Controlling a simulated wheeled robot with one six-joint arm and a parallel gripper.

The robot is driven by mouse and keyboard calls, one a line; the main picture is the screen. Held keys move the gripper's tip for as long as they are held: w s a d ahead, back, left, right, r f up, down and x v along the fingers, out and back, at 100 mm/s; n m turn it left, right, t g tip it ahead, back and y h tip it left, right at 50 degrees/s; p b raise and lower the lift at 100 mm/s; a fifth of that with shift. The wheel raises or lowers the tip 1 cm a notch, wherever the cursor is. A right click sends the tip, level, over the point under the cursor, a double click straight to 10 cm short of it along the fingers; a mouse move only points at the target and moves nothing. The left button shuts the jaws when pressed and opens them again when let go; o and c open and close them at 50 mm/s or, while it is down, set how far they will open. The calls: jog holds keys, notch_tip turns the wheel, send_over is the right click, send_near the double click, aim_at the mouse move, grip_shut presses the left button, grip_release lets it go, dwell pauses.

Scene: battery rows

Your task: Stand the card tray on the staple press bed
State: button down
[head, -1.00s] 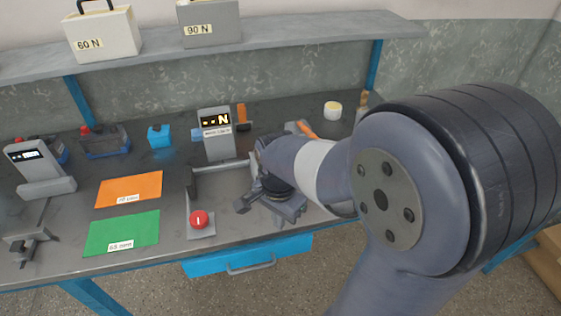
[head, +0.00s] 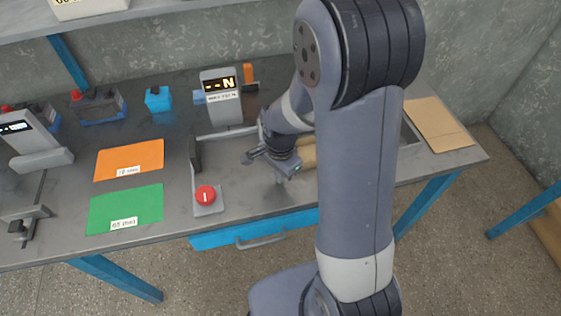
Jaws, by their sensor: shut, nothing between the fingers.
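My gripper (head: 272,167) is low over the bench, just right of the grey press-like device with a display reading "--N" (head: 222,95) and a red button (head: 205,195). It is shut and holds nothing. A flat brown card piece (head: 437,125) lies at the bench's right end. A tan piece (head: 308,155) shows partly behind my gripper, mostly hidden by my arm. I cannot tell which of these is the card tray. No label marks a staple press bed, and my arm hides part of the bench.
An orange mat (head: 128,160) and a green mat (head: 125,208) lie on the left. Another display device (head: 40,160) stands at the far left. Batteries (head: 97,106) and a small blue box (head: 158,98) are at the back. A blue drawer (head: 252,230) is under the front edge.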

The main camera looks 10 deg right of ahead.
aim_at(310, 153)
jog(key=d, duration=0.1)
jog(key=w+d, duration=0.1)
jog(key=d+p, duration=0.1)
jog(key=shift+w, duration=0.25)
jog(key=shift+w+d+f, duration=0.1)
jog(key=shift+w+d, duration=0.1)
jog(key=shift+d, duration=0.05)
jog(key=w+d, duration=0.1)
jog(key=d, duration=0.1)
jog(key=w+d, duration=0.1)
jog(key=d, duration=0.1)
jog(key=w+d, duration=0.1)
jog(key=d, duration=0.1)
jog(key=shift+w+d+b, duration=0.2)
jog(key=shift+d+b, duration=0.05)
jog(key=shift+b, duration=0.05)
